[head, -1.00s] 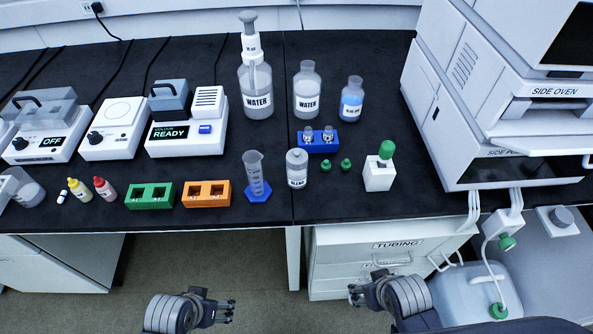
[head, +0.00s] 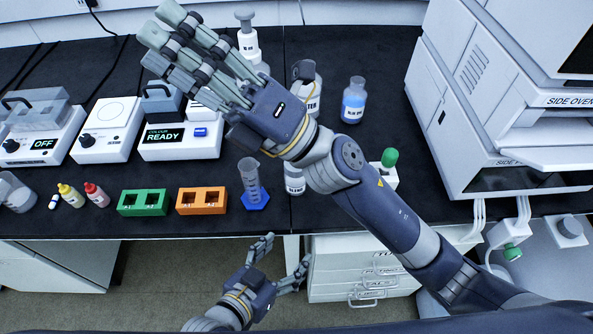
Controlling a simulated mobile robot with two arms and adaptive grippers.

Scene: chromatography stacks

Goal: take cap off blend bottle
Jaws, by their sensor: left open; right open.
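The blend bottle (head: 294,184) stands on the bench right of the measuring cylinder. Only its lower part shows; my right wrist and forearm hide its top, so I cannot see its cap. My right gripper (head: 160,43) is open and empty, high over the back left of the bench, close to the camera. Its arm crosses the bench from the lower right. My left gripper (head: 284,254) is open and empty below the bench's front edge, in front of the blend bottle.
A measuring cylinder (head: 251,182), an orange rack (head: 202,212) and a green rack (head: 130,210) stand near the front edge. A blue-labelled bottle (head: 353,100) is at the back. A green-topped white container (head: 389,159) is partly behind my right arm. The side oven (head: 462,75) bounds the right.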

